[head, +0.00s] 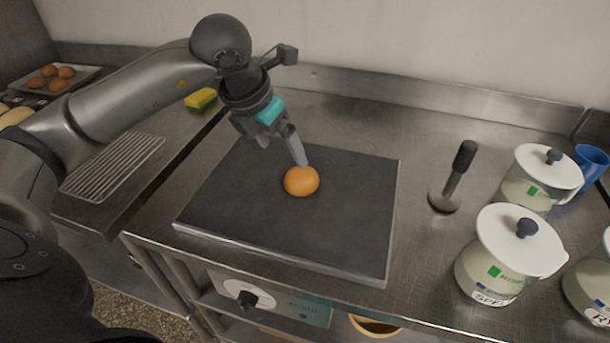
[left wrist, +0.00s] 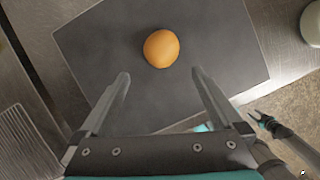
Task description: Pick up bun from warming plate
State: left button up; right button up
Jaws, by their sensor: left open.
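The round orange-brown bun (head: 301,181) sits on the dark flat warming plate (head: 240,225), near its middle. My left gripper (head: 299,160) reaches down from the upper left, with its fingertips close to the top and back of the bun in the head view. In the left wrist view the two fingers (left wrist: 160,76) are spread apart and empty. The bun (left wrist: 161,48) lies just beyond the fingertips, in line with the gap between them. Whether a finger touches the bun I cannot tell. A dark claw-like part, seemingly my right gripper (left wrist: 262,119), shows small at lower right.
White-lidded jars (head: 510,255) and a blue cup (head: 590,165) stand on the right. A dark-handled tool (head: 455,177) stands right of the plate. A wire rack (head: 113,167), yellow sponge (head: 201,99) and tray of buns (head: 35,90) lie left. The plate around the bun is clear.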

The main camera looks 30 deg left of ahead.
aim_at(298, 174)
pick_arm(q)
jog(key=x, duration=0.5)
jog(key=shift+f, duration=0.2)
jog(key=shift+x, duration=0.85)
jog(key=x, duration=0.2)
jog(key=b+x, duration=0.1)
jog(key=x, duration=0.1)
jog(key=shift+w+d+f, duration=0.25)
jog(key=shift+r, duration=0.1)
jog(key=c, duration=1.1)
pick_arm(e)
jog(key=shift+f, duration=0.55)
pick_arm(q)
jog(key=shift+r, duration=0.1)
